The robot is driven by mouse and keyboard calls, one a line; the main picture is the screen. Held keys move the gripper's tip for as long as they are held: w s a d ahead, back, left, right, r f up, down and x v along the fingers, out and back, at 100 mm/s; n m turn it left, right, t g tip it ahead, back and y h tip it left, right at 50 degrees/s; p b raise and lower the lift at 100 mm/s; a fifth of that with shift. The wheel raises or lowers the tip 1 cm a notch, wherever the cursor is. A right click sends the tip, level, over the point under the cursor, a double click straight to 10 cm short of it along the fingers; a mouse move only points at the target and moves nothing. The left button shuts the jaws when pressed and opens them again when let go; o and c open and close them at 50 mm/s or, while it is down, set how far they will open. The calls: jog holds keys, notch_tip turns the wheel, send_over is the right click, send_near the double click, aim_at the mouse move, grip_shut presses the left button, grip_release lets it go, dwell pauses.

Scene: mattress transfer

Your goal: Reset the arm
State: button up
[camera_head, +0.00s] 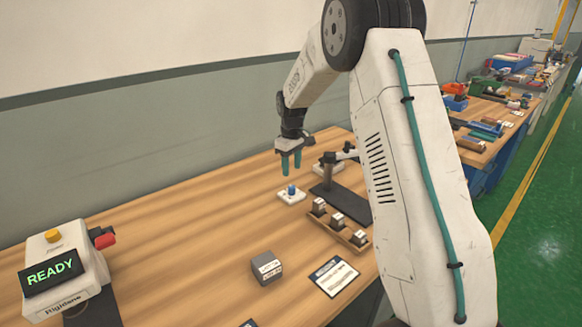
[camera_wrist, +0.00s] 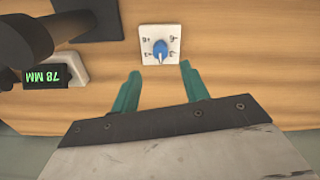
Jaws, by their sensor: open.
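My gripper (camera_head: 291,163) hangs from my white arm above the wooden table, fingers pointing down. Its two teal fingers are apart with nothing between them; it also shows in the wrist view (camera_wrist: 159,88). A blue knob (camera_head: 291,189) on a small white plate (camera_head: 285,196) lies on the table below the gripper. In the wrist view the blue knob (camera_wrist: 160,50) and its marked plate (camera_wrist: 149,34) sit just beyond the fingertips, apart from them.
A device reading READY (camera_head: 52,275) stands front left. A grey block (camera_head: 266,268), a printed card (camera_head: 334,276) and a wooden rack (camera_head: 336,226) with several small blocks are near the front. A dark stand (camera_head: 340,200) and a display reading 78 MM (camera_wrist: 47,76) are near the knob.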

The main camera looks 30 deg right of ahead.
jog(key=shift+s, duration=0.1)
jog(key=s+a+r+m, duration=0.1)
jog(key=s+a+r, duration=0.3)
jog(key=s, duration=1)
jog(key=s+a+r+m+t, duration=0.1)
jog(key=s+a+r, duration=0.4)
jog(key=s, duration=1)
jog(key=s+a+r+m, duration=0.2)
jog(key=s+a+r, duration=0.3)
jog(key=s, duration=1)
notch_tip(320, 180, up, 2)
jog(key=shift+a+r, duration=0.15)
jog(key=shift+r, duration=0.1)
